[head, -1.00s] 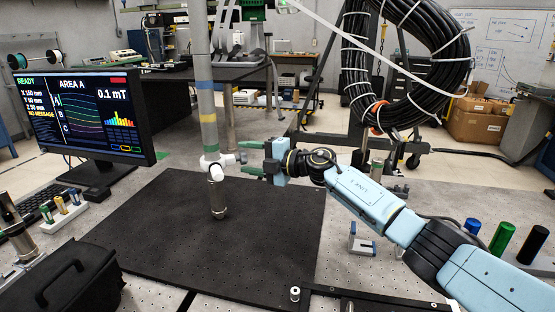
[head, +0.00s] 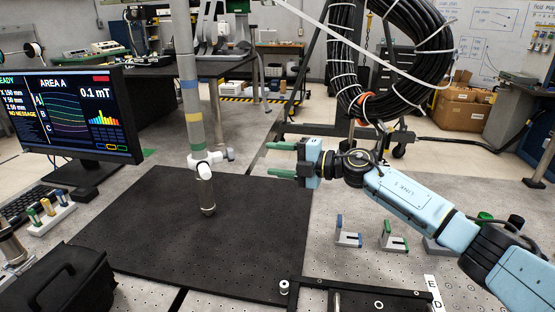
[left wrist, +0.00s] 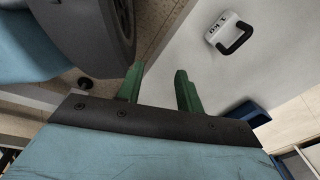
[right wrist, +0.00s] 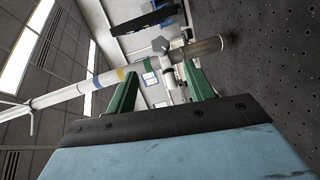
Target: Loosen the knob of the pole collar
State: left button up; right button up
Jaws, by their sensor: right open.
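The pole (head: 187,85) stands upright with blue, yellow and green bands. A grey cylinder (head: 207,195) shows below the collar. My right gripper (head: 271,160) is open and empty, to the right of the knob and apart from it, its green fingers pointing left. In the right wrist view the collar (right wrist: 168,68) shows beyond and between the open fingertips. My left gripper (left wrist: 160,70) is open and empty in the left wrist view and out of the head view.
A black perforated mat (head: 150,225) lies under the pole. A monitor (head: 80,115) stands at the left, and a black case (head: 60,280) at front left. Small brackets (head: 348,232) stand at the right. A white 1 KG weight (left wrist: 226,30) shows in the left wrist view.

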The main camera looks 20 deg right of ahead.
aim_at(227, 155)
pick_arm(q)
jog(key=s+d+r+h+p, duration=0.1)
jog(key=s+d+r+p, duration=0.15)
jog(key=r+p, duration=0.3)
jog(key=s+d+r+p, duration=0.2)
jog(key=d+r+p, duration=0.1)
jog(key=r+p, duration=0.3)
pick_arm(e)
jog(key=w+a+m+h+b, duration=0.1)
jog(key=w+a, duration=0.2)
jog(key=w+a+t+h+b, duration=0.1)
jog(key=w+a, duration=0.1)
jog(key=a, duration=0.1)
jog(key=w+a+f+m+t+h+b, duration=0.1)
jog(key=w+a, duration=0.2)
jog(key=a, duration=0.1)
jog(key=shift+w+f+m+b, duration=0.1)
jog(key=shift+w+m+b, duration=0.2)
jog(key=shift+w, duration=0.05)
jog(key=shift+w+a+b, duration=0.25)
jog(key=shift+w+b, duration=0.15)
jog(key=shift+w, duration=0.2)
pick_arm(q)
notch_tip(227, 155, down, 7)
jog(key=a, duration=0.1)
jog(key=shift+s+a+r, duration=0.15)
jog(key=shift+a+r, duration=0.05)
jog(key=shift+a, duration=0.15)
pick_arm(e)
jog(key=shift+w+a, duration=0.2)
